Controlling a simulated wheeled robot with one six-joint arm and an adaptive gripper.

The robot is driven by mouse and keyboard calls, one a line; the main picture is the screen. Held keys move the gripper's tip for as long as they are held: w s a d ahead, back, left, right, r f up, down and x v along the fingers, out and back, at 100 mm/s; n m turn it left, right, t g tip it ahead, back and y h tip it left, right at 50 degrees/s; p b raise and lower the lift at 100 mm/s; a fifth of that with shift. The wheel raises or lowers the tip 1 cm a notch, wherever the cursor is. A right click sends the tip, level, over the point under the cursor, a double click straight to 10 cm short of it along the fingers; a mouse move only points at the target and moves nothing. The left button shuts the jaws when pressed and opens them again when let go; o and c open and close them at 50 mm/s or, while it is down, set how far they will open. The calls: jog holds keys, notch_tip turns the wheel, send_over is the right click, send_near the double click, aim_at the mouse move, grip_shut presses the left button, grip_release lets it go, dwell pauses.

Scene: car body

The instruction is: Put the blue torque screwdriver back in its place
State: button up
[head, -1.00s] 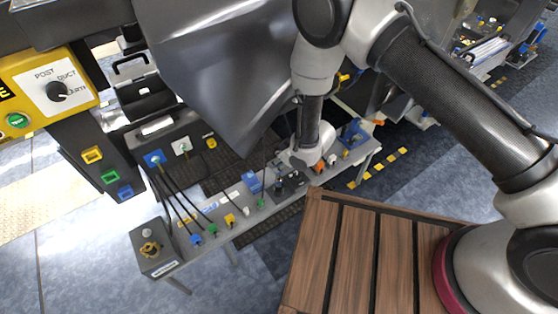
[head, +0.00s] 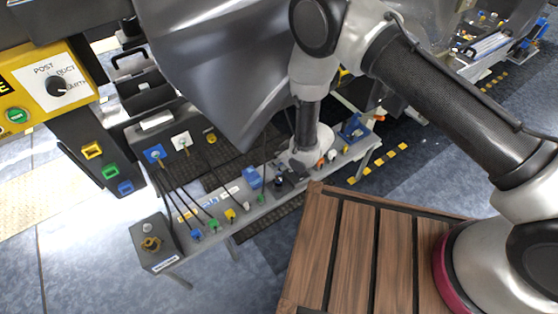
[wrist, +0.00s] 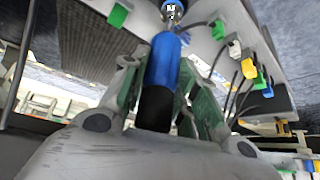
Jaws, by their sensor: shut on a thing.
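The blue torque screwdriver (wrist: 163,62) is in my gripper (wrist: 160,98) in the wrist view. Its handle is blue with a black lower part, and a bright blue ring shows near its far end. The fingers stand on both sides of the handle. In the head view my gripper (head: 310,162) is low over the narrow grey bench (head: 215,213), and I cannot make out the screwdriver there. A blue block (head: 252,178) stands on the bench left of my gripper, and a blue stand (head: 352,130) is at its right end. I cannot tell which place belongs to the screwdriver.
Colored connectors with black cables (head: 197,235) line the left half of the bench. A grey box with a brass knob (head: 150,244) is at its left end. A large grey car panel (head: 215,70) hangs behind my arm. A slatted wooden surface (head: 355,240) is in front.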

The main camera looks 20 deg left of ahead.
jog(key=shift+f, duration=1.4)
jog(key=o, duration=1.1)
jog(key=shift+f, duration=0.1)
jog(key=shift+c, duration=0.2)
jog(key=v, duration=1.2)
